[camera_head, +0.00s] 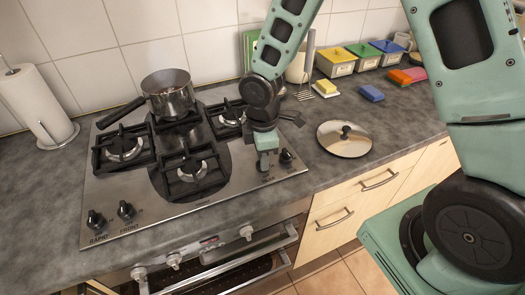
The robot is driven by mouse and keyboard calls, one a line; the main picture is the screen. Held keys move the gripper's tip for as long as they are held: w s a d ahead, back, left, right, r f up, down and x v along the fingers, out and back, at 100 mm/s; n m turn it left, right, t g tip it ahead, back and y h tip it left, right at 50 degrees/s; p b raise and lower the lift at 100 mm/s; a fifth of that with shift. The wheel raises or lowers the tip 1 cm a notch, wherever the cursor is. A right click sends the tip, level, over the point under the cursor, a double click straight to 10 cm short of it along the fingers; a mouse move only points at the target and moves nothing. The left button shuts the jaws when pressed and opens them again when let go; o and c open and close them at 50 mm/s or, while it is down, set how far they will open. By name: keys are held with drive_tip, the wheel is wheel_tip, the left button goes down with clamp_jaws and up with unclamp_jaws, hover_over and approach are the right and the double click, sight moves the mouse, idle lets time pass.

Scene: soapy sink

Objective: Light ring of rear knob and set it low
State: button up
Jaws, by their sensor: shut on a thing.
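The hob (215,185) is a steel plate with a dark centre strip and several black burner grates. A steel pot (170,98) with a dark handle stands on the rear middle grate. Two black knobs, one labelled FRONT (126,210) and one whose label is hard to read (96,220), sit at the front left. Another black knob (287,157) sits at the front right. My gripper (265,160) points down beside it, shut on a knob at the hob's right front. The fingers hide that knob and its setting. No flame is visible under the pot.
A round lid (343,139) lies on the counter right of the hob. A paper towel roll (42,105) stands at the left. Coloured boxes (363,55) and a blue sponge (370,92) are at the back right. Oven knobs (173,261) and drawers (345,205) are below the counter.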

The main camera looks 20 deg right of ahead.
drive_tip(key=shift+n+p, duration=0.4)
drive_tip(key=shift+n, duration=0.6)
drive_tip(key=o, duration=1)
wheel_tip(320, 180, up, 17)
drive_tip(key=shift+r, duration=0.2)
